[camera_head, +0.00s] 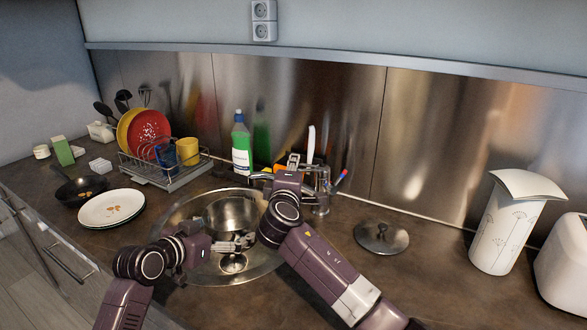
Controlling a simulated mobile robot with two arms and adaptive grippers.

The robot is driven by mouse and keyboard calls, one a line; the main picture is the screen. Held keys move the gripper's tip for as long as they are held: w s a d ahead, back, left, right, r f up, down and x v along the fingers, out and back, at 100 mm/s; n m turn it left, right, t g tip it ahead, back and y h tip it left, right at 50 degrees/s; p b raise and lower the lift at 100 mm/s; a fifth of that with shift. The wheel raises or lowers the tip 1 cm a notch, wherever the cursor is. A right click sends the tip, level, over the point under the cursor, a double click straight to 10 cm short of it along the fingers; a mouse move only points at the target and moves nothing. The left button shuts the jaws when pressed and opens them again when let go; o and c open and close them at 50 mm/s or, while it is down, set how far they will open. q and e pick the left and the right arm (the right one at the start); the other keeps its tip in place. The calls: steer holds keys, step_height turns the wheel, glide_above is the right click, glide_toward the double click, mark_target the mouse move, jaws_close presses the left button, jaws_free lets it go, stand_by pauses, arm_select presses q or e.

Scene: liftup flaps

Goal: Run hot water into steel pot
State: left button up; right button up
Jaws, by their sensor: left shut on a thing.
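The steel pot (232,210) sits in the round sink (166,216), under the faucet. My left gripper (238,242) is at the pot's front side and is shut, apparently on the pot's handle, which the fingers mostly hide. The faucet (321,197) stands behind the sink to the right, with its spout (260,176) reaching left over the pot. A lever with red and blue marks (341,178) sticks out at its right. My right gripper (293,162) is at the faucet, in front of its middle; its fingers are too unclear to read. I cannot make out any running water.
A steel lid (381,237) lies on the counter right of the sink. A white patterned canister (505,225) and a white appliance (566,260) stand further right. A green bottle (241,145) stands behind the sink. A dish rack (170,178), white plates (111,207) and a pan (80,188) are left.

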arm_select(q)
steer(key=shift+r, duration=0.15)
arm_select(e)
steer(key=shift+c, duration=0.3)
jaws_close()
steer(key=shift+r, duration=0.1)
